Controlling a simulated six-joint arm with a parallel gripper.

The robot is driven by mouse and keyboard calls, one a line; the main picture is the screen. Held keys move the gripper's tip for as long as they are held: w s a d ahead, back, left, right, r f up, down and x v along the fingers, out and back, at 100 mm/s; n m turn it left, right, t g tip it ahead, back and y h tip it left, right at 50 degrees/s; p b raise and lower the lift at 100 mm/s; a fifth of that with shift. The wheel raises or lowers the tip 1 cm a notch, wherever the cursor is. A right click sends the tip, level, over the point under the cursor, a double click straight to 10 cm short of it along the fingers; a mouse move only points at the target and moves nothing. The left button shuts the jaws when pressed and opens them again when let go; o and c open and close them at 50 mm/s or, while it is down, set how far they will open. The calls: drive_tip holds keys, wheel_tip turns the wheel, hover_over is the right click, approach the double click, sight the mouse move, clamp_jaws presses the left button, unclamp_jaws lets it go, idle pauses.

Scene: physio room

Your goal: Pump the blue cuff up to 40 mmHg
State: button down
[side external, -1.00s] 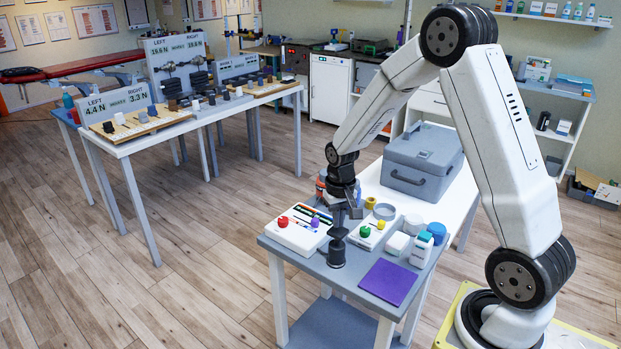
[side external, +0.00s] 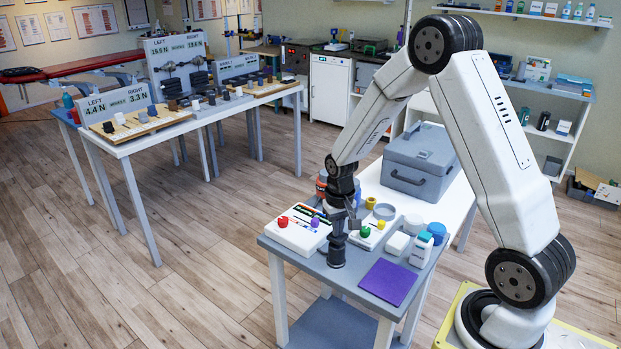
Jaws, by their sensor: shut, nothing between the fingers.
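A dark upright pump-like cylinder (side external: 337,257) stands at the front of the grey-topped table. My gripper (side external: 338,236) is shut and empty, pointing down directly above it, apparently touching its top. The fingers and the dark top blend together, so exact contact is hard to tell. Left of it lies a white panel (side external: 287,236) with a red knob (side external: 283,222), a purple knob (side external: 315,222) and thin coloured lines; any reading is too small to make out. A second white panel with a green knob (side external: 365,231) lies right of my gripper. I cannot pick out the blue cuff for sure.
A purple mat (side external: 388,282) lies right of the cylinder. Behind it stand a white bottle (side external: 420,250), a blue-topped round item (side external: 437,230) and a white block (side external: 398,243). A large grey case (side external: 422,165) stands farther back. The left tables are well clear.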

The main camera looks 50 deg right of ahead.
drive_tip(key=shift+f, duration=0.4)
drive_tip(key=shift+r, duration=1.9)
drive_tip(key=shift+f, duration=0.35)
drive_tip(key=shift+f, duration=0.35)
drive_tip(key=shift+f, duration=1.15)
drive_tip(key=shift+r, duration=1.85)
